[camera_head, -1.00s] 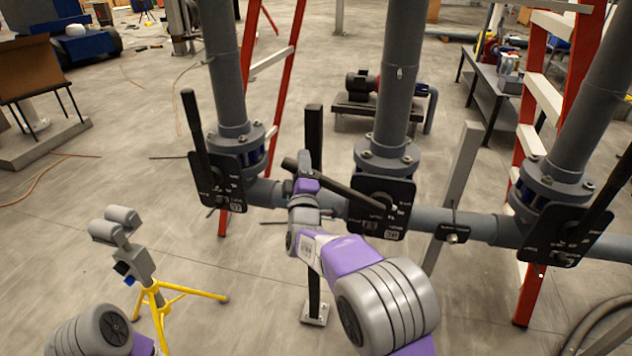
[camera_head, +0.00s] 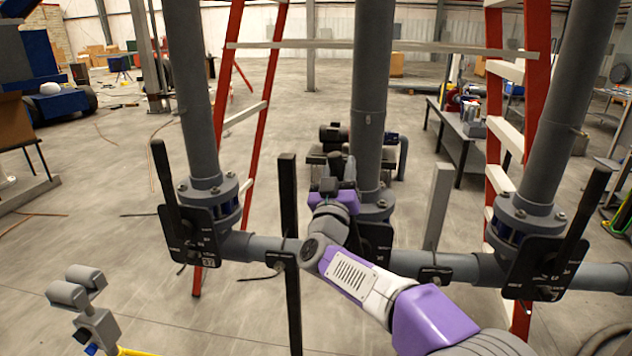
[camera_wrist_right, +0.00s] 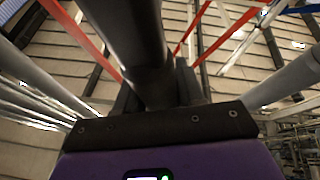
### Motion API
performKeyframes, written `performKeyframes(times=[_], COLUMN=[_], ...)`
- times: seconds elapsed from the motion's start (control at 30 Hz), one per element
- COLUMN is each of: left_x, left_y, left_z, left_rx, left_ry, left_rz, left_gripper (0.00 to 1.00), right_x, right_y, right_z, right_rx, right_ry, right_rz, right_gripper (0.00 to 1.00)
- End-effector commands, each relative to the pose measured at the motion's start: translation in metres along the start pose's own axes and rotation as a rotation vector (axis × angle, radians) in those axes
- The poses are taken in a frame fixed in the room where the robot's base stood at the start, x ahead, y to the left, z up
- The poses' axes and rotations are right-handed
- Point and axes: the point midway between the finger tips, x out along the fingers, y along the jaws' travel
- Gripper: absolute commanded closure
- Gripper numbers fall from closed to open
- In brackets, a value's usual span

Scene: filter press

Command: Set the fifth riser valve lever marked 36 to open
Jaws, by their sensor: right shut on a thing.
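The middle valve of the three in view has a black plate (camera_head: 378,252), partly hidden behind my right arm; I cannot read its number. Its black lever shows in the wrist view as a thick dark bar (camera_wrist_right: 135,50) running up between the jaws. My right gripper (camera_head: 337,180) is shut on this lever, in front of the middle riser pipe. The lever stands close to upright, mostly hidden by the gripper. My left gripper is not in view.
The left valve lever (camera_head: 165,185) stands nearly upright. The right valve lever (camera_head: 586,212) tilts right. A grey horizontal pipe (camera_head: 262,247) joins the valves. Red ladders (camera_head: 531,80) stand behind. A grey twin-headed lamp (camera_head: 84,300) stands at lower left.

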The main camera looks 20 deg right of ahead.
Motion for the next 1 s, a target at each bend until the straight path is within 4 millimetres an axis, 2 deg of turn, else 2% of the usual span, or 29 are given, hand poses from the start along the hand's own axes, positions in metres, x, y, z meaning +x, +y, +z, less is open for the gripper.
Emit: performKeyframes(times=[0.03,0.13,0.4,0.6,1.0], left_x=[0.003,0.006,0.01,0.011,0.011], left_y=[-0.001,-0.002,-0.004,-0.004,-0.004], left_z=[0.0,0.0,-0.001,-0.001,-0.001], left_rx=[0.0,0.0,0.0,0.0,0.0], left_ry=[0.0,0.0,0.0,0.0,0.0], left_rz=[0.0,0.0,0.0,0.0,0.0], left_gripper=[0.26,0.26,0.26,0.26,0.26], right_x=[0.002,0.003,0.005,0.006,0.006], right_y=[0.011,0.026,0.051,0.059,0.061], right_z=[0.0,0.003,0.008,0.011,0.012], right_rx=[0.037,0.097,0.206,0.239,0.251], right_ry=[-0.002,-0.013,-0.032,-0.039,-0.042], right_rz=[0.021,0.047,0.091,0.104,0.109], right_gripper=[1.0,1.0,1.0,1.0,1.0])
